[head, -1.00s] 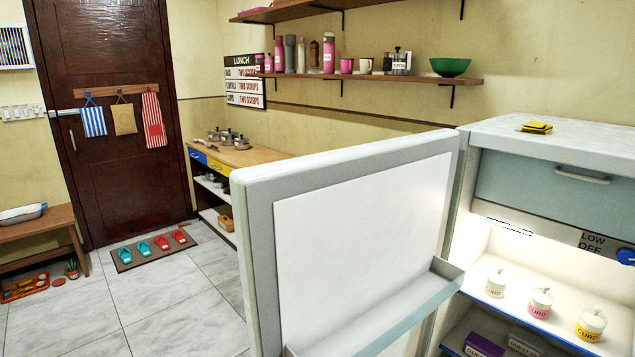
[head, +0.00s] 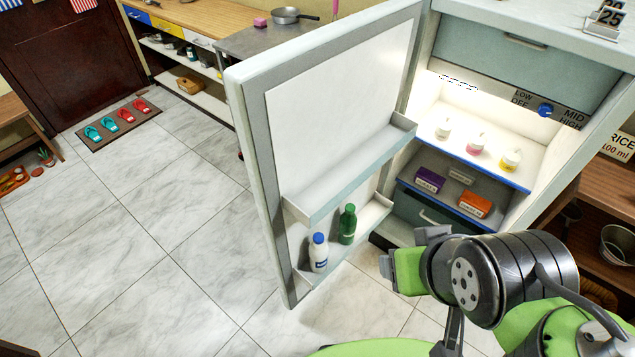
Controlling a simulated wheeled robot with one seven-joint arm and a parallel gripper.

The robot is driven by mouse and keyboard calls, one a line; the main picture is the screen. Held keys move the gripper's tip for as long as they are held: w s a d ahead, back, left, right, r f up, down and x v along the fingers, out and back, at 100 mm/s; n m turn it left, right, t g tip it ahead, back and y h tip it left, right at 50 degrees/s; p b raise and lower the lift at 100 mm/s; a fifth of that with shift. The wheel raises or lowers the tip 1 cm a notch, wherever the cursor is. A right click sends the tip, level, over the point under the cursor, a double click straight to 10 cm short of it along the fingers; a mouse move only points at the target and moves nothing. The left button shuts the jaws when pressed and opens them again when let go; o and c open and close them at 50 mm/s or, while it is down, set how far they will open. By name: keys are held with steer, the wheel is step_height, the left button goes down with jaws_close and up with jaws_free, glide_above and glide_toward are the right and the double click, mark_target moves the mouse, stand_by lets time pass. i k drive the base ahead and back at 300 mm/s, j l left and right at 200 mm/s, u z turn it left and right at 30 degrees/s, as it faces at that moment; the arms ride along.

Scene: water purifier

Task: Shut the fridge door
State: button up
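The fridge (head: 525,45) stands at the right of the head view with its lit inside showing. Its door (head: 335,85) is swung wide open to the left, with the inner panel and shelves facing me. A white bottle with a blue cap (head: 318,252) and a green bottle (head: 347,224) stand on the lower door shelf. My gripper (head: 392,268) is at the lower right, in front of the fridge opening and to the right of the door, apart from it. Its fingers show only partly, so I cannot tell whether it is open or shut.
Small jars (head: 475,143) and boxes (head: 474,205) stand on the fridge shelves. A wooden rack (head: 610,190) is at the right. A counter (head: 265,42) lies behind the door.

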mark_target(319, 123)
steer(key=k+j+z, duration=0.2)
steer(key=j, duration=0.15)
steer(key=j+z, duration=0.15)
steer(key=j, duration=0.2)
steer(key=k+j+z, duration=0.4)
steer(key=j, duration=0.2)
steer(key=i+j+z, duration=0.1)
steer(key=j+z, duration=0.3)
steer(key=j, duration=0.5)
steer(key=j+z, duration=0.35)
steer(key=j, duration=0.55)
steer(key=i+j+z, duration=0.1)
steer(key=j+z, duration=0.15)
steer(key=j, duration=0.15)
steer(key=i+j+z, duration=0.2)
steer(key=j, duration=0.25)
steer(key=i+u, duration=0.15)
steer(key=u, duration=2.3)
steer(key=i+j, duration=0.05)
